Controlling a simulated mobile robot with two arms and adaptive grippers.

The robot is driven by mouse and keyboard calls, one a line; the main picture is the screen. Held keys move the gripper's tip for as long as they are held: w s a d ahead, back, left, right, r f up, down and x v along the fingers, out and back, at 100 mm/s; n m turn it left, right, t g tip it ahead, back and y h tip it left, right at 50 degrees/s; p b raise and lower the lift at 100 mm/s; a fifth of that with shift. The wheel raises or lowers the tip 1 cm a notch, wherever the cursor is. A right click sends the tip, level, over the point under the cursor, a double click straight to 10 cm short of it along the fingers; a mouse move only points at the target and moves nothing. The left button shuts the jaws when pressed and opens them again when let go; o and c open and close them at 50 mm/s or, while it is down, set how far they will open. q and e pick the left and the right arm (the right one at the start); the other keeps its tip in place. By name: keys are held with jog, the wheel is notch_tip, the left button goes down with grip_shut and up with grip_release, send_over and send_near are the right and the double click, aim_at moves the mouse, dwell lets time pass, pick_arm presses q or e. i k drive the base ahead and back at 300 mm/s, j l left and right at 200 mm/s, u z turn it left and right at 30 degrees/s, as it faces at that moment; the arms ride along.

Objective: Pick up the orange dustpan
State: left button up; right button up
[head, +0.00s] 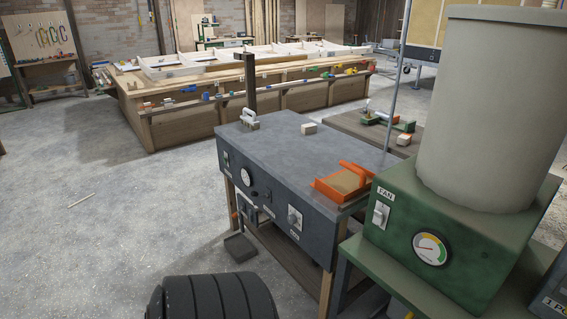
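The orange dustpan (323,188) lies on the right front corner of a grey-topped machine bench (275,145). Its raised orange handle points toward the right, and its pan holds a flat tan-brown area that could be sawdust or its inner floor. The dustpan sits close to the bench's front edge. Neither of my grippers shows in the head view, so their position relative to the dustpan cannot be seen.
A green fan box (450,215) with a large pale cylinder (490,110) stands close at the right, beside the dustpan's corner. A metal handle-like piece (250,119) and a small block (308,129) sit on the bench. Concrete floor (90,220) at the left is mostly clear.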

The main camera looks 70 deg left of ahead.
aim_at(342, 186)
jog(key=u, duration=1.75)
jog(key=z, duration=2.75)
jog(key=u, duration=2.65)
jog(key=i+j+z, duration=0.1)
jog(key=z, duration=0.3)
jog(key=j+z, duration=0.2)
jog(key=z, duration=0.2)
jog(key=i+j+z, duration=0.1)
jog(key=j+z, duration=0.15)
jog(key=z, duration=0.15)
